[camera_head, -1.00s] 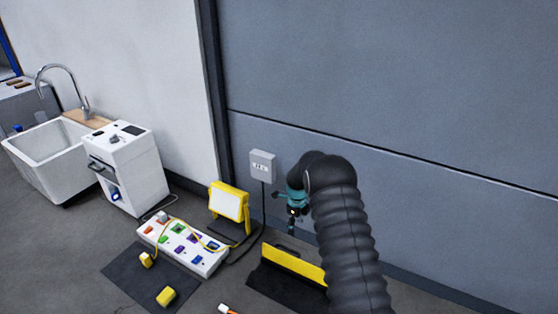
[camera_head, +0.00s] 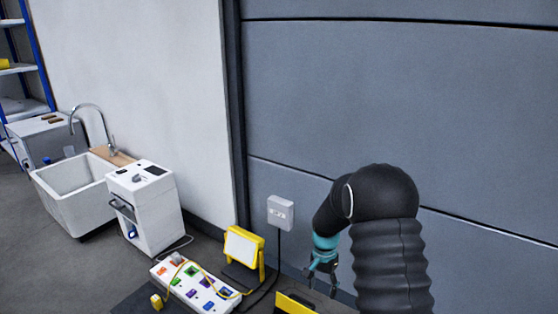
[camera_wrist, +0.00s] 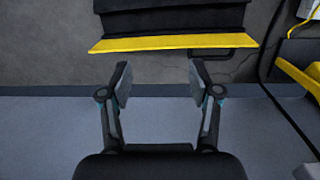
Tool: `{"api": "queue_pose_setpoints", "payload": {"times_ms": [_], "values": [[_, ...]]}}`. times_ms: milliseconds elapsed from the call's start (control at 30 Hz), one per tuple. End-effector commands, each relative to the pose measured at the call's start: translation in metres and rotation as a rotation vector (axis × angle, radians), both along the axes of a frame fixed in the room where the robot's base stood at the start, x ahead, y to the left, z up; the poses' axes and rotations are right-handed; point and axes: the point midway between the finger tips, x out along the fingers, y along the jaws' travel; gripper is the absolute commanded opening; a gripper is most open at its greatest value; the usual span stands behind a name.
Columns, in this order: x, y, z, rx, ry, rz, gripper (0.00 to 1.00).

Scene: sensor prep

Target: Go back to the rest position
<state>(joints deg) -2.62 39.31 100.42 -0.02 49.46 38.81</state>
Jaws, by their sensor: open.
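My gripper (camera_head: 322,283) hangs from my dark, ribbed arm in front of the grey wall panel, right of centre in the head view. In the wrist view my gripper (camera_wrist: 158,80) shows two fingers spread apart with nothing between them. Beyond the fingertips in the wrist view lies a black thing with a yellow edge (camera_wrist: 170,42) on the floor. Its yellow part (camera_head: 293,304) also shows at the bottom of the head view, and the rest is cut off there.
A white board with coloured sockets (camera_head: 195,286) and a yellow work lamp (camera_head: 243,247) stand left of my gripper. A grey wall box (camera_head: 280,212) with a cable is close by. A white cabinet (camera_head: 150,212) and a sink (camera_head: 72,190) stand farther left.

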Motion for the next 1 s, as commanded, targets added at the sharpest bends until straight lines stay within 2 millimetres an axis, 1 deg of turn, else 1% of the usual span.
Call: {"api": "queue_pose_setpoints", "payload": {"times_ms": [33, 100, 267, 400, 700, 1000], "values": [[-0.009, -0.001, 0.022, 0.008, -0.011, 0.049, 0.62], [-0.023, -0.003, 0.045, 0.020, -0.021, 0.124, 0.62], [-0.055, -0.006, 0.095, 0.040, -0.053, 0.273, 0.62], [-0.084, -0.009, 0.134, 0.050, -0.085, 0.384, 0.62], [-0.150, -0.014, 0.206, 0.049, -0.167, 0.564, 0.62], [-0.215, -0.019, 0.261, 0.021, -0.273, 0.652, 0.62]]}}
